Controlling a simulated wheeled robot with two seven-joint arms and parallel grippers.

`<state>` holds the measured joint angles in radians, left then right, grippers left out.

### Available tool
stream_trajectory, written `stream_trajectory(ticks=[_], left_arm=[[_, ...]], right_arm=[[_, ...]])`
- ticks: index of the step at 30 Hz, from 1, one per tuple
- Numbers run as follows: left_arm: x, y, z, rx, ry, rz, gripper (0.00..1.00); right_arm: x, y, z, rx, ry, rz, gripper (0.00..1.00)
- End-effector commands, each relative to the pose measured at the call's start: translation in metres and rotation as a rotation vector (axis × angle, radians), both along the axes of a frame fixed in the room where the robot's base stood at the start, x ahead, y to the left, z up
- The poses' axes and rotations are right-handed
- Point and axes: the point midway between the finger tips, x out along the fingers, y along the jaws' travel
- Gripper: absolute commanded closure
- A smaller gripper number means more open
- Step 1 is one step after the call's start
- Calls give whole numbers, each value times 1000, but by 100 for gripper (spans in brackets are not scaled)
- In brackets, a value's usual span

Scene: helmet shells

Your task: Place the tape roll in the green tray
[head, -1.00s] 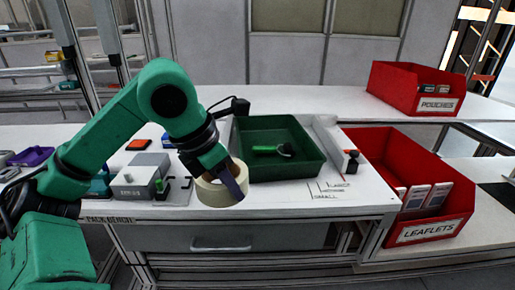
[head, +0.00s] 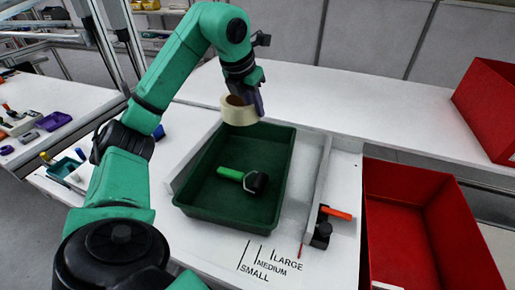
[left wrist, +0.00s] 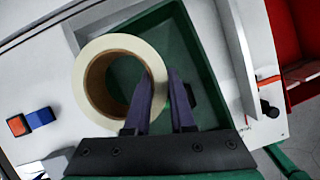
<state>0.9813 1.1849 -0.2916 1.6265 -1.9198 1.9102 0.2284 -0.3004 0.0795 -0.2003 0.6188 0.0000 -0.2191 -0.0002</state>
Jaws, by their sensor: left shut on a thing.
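The cream tape roll (head: 239,111) hangs in my left gripper (head: 257,100), over the far left part of the green tray (head: 190,190). In the left wrist view the tape roll (left wrist: 88,70) has one finger of my left gripper (left wrist: 160,90) inside its hole and the other outside, pinching its wall. The green tray (left wrist: 205,60) shows beneath it there. A green-handled tool with a dark head (head: 240,178) lies in the tray. My right gripper is in neither view.
A white guide rail with an orange-handled item (head: 335,212) stands right of the tray. Red bins (head: 410,225) are further right. Small blue and purple items (head: 53,121) lie at the left. The bench behind the tray is clear.

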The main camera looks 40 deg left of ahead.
Motion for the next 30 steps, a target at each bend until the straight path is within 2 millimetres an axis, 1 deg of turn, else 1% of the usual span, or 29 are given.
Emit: stream_trajectory(ticks=[1,3,5,6,9,10,14,16,19,26,29,30], left_arm=[[-1,1,-28,3,8,2,100],[-1,0,-52,2,8,-1,100],[-1,0,-72,2,8,-2,100],[-1,0,-85,2,9,-2,100],[-1,0,-113,2,6,-1,100],[-1,0,-119,1,5,-1,100],[-1,0,-137,1,3,-2,100],[-1,-1,-151,0,5,-3,100],[-1,0,-165,0,2,-2,100],[0,0,-164,0,-2,-2,100],[0,0,-168,0,-1,-2,100],[0,0,-169,0,-1,-2,74]], right_arm=[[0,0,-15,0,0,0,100],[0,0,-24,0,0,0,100],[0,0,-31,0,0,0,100],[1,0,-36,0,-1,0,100],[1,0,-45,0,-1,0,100],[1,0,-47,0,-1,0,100],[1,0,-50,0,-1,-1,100],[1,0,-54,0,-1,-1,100],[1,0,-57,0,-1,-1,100],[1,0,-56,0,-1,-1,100],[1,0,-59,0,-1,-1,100],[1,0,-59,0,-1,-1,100]])
